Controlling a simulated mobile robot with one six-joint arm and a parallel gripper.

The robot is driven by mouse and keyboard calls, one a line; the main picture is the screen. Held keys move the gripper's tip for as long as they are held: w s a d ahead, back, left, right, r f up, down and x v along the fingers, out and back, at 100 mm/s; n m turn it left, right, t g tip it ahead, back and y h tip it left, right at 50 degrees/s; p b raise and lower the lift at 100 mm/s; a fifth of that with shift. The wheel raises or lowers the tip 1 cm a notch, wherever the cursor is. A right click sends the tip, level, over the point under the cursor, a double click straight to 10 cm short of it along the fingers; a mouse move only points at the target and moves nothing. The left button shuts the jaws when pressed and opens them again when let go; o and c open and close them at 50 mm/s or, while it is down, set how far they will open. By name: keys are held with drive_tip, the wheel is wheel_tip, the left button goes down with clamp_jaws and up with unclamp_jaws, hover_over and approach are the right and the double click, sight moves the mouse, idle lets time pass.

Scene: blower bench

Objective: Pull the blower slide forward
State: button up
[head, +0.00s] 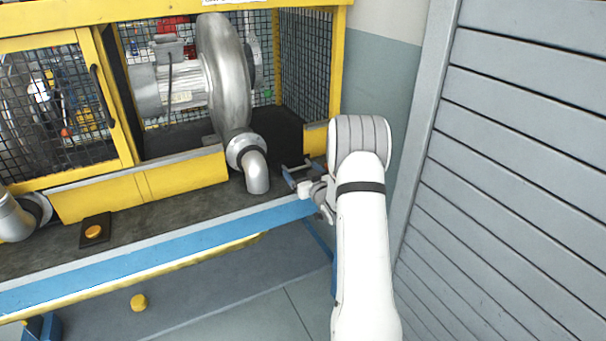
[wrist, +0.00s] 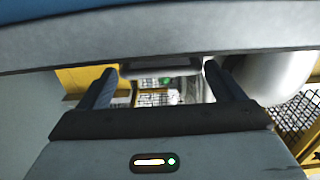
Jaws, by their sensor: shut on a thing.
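The blower (head: 222,70) is a large silver housing with a motor and an elbow outlet, standing inside a yellow mesh cage. A black block (head: 277,136), perhaps part of its slide, sits to the right of the outlet. My gripper (head: 297,172) is at the bench's right end, just right of the outlet. In the wrist view my gripper (wrist: 160,78) has its two dark fingers on either side of a grey bar-like handle (wrist: 160,70), and it is shut on this handle. How the handle joins the slide is hidden.
The blue front edge (head: 170,240) of the bench runs below my gripper. A grey slatted panel (head: 510,150) stands close on the right. An open yellow-framed mesh door (head: 60,110) is at left. The floor in front is mostly clear.

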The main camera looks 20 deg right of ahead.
drive_tip(key=shift+w, duration=0.2)
drive_tip(key=o, duration=1.2)
drive_tip(key=shift+c, duration=0.2)
drive_tip(key=shift+s, duration=0.1)
drive_tip(key=s, duration=0.7)
drive_tip(key=shift+s+d, duration=0.2)
drive_tip(key=shift+s, duration=0.15)
drive_tip(key=shift+c, duration=0.3)
